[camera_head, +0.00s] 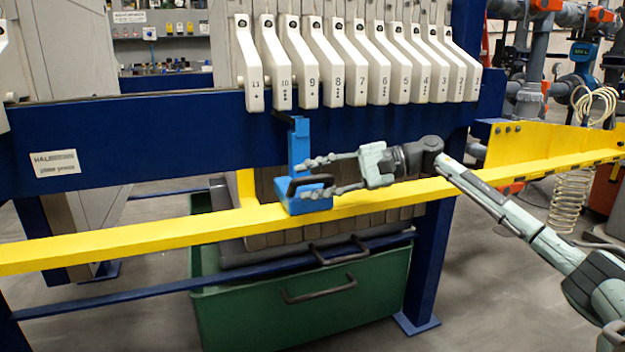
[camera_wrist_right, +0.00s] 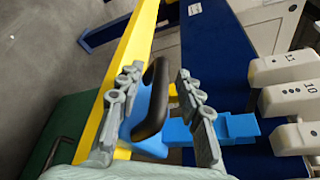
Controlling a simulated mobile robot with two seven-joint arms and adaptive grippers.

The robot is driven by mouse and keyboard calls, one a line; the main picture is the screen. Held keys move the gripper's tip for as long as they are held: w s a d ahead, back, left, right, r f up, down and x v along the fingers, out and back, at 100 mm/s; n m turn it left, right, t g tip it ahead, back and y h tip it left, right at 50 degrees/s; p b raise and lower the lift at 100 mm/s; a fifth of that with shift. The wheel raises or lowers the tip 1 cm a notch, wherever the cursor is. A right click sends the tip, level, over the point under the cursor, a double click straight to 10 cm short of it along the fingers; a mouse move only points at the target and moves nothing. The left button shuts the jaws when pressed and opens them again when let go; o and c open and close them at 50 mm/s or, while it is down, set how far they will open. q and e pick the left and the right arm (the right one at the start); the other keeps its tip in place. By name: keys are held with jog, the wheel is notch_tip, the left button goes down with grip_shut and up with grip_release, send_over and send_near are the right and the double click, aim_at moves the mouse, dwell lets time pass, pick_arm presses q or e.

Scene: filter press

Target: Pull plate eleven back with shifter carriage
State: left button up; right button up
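Plate eleven (camera_head: 250,60) is the leftmost of the numbered white plate handles on the blue beam. Plate ten (camera_head: 271,65) hangs close on its right. The blue shifter carriage (camera_head: 300,145) sits on the yellow rail (camera_head: 130,237), its upright below plates ten and nine, with a dark tip near plate ten's lower end. My right gripper (camera_head: 318,176) is open, its fingers either side of the carriage's black handle (camera_head: 296,186). The right wrist view also shows the fingers (camera_wrist_right: 158,98) astride the black handle (camera_wrist_right: 154,95), with a gap at the right finger. My left gripper is out of view.
The row of plates runs right to number one (camera_head: 470,75). Left of plate eleven there is open space up to a grey press head (camera_head: 50,60). A green bin (camera_head: 300,305) stands below the rail. The rail left of the carriage is clear.

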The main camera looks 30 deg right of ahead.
grip_shut()
dwell(0.3)
